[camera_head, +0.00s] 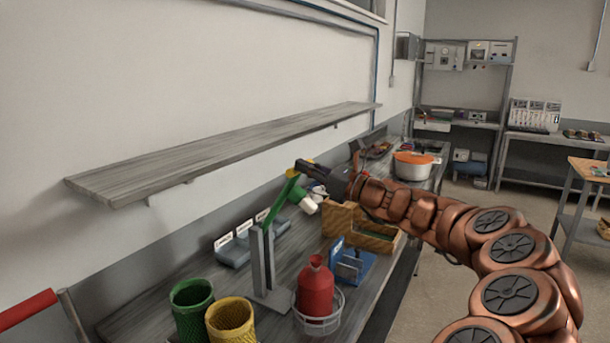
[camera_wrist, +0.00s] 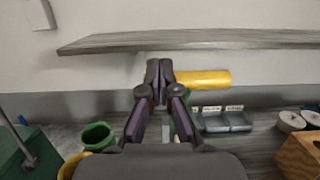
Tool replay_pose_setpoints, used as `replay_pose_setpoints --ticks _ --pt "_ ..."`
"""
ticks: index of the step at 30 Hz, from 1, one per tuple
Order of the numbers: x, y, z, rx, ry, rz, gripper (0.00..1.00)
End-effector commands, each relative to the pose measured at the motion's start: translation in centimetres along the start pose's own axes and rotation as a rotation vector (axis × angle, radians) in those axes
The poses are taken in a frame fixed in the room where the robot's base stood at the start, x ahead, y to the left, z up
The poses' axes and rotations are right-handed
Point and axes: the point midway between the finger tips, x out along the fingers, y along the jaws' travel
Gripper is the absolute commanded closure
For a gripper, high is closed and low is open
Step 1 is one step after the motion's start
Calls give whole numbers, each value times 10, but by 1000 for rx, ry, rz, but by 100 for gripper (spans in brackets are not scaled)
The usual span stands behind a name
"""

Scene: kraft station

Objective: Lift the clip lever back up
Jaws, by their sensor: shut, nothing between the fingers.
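The clip lever is a green bar (camera_head: 281,199) on a grey metal upright stand (camera_head: 262,262) on the bench. It slants up and to the right from the stand, with a yellow handle at its upper end. In the wrist view the yellow handle (camera_wrist: 205,79) runs sideways just right of my fingertips, partly hidden behind them. My gripper (camera_head: 303,166) is at the lever's upper end. In the wrist view its fingers (camera_wrist: 160,70) are shut together with nothing between them. I cannot tell whether they touch the handle.
A red bottle (camera_head: 316,288) in a wire basket, a green cup (camera_head: 191,309) and a yellow cup (camera_head: 231,322) stand near the stand. Grey labelled bins (camera_head: 233,252) lie behind. A wall shelf (camera_head: 220,150) runs above. A wooden box (camera_head: 375,238) is to the right.

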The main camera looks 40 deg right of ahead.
Motion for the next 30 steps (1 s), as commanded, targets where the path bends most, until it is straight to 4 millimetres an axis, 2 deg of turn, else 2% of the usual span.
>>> replay_pose_setpoints --ticks 15,19,30 --pt "67 6 12 -2 238 14 100" --pt "81 6 12 0 286 15 100" --pt "108 6 15 3 280 15 100"
